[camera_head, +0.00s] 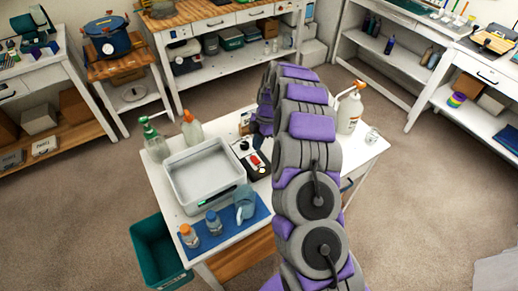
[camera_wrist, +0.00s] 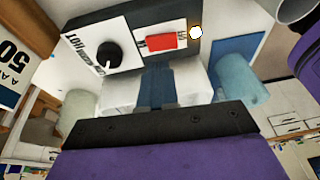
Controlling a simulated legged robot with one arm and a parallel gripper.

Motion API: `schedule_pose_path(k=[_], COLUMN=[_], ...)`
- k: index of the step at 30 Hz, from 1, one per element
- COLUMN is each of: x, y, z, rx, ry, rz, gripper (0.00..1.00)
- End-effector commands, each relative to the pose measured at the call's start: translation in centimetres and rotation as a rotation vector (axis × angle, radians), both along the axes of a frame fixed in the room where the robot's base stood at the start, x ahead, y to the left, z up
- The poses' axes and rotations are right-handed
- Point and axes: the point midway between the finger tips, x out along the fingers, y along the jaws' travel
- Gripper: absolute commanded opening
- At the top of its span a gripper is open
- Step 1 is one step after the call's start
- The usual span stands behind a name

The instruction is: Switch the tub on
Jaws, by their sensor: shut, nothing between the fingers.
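The tub (camera_head: 200,172) is a pale grey open rectangular basin on the white table, with a small green-lit spot on its front. Beside it sits a small black control box (camera_head: 257,163), partly hidden by my arm. In the wrist view the box has a white face with a black knob (camera_wrist: 109,55) marked HOT. It also has a red rocker switch (camera_wrist: 161,41) and a small bright round light (camera_wrist: 195,32). My gripper (camera_wrist: 157,72) is shut and empty, its tips just below the switch in the picture; I cannot tell whether they touch the box.
Bottles (camera_head: 189,235) and a blue-grey jug (camera_head: 245,202) stand on a blue mat (camera_head: 228,227) before the tub. Spray bottles (camera_head: 155,140) stand behind it. A white pump bottle (camera_head: 350,110) is right of my arm. A teal bin (camera_head: 160,253) stands on the floor.

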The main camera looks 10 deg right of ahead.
Motion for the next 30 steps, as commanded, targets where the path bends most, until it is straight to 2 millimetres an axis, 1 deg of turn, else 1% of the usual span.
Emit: schedule_pose_path(k=[1,6,9,12,16,21,23,30], x=[0.4,1.4,1.9,2.4,2.5,2.7,2.7,2.6], y=[-0.4,-0.1,-0.1,-0.5,-1.4,-2.2,-2.2,-1.2], z=[1.1,4.2,5.9,7.1,7.9,8.3,8.3,8.3], rx=[-0.003,-0.012,-0.016,-0.015,-0.007,0.001,0.0,-0.009], ry=[-0.006,-0.006,-0.003,-0.005,0.0,-0.003,-0.002,0.001], rz=[-0.005,-0.004,-0.002,-0.002,-0.003,-0.004,-0.004,-0.002], gripper=[0.0,0.0,0.0,0.0,0.0,0.0,0.0,0.0])
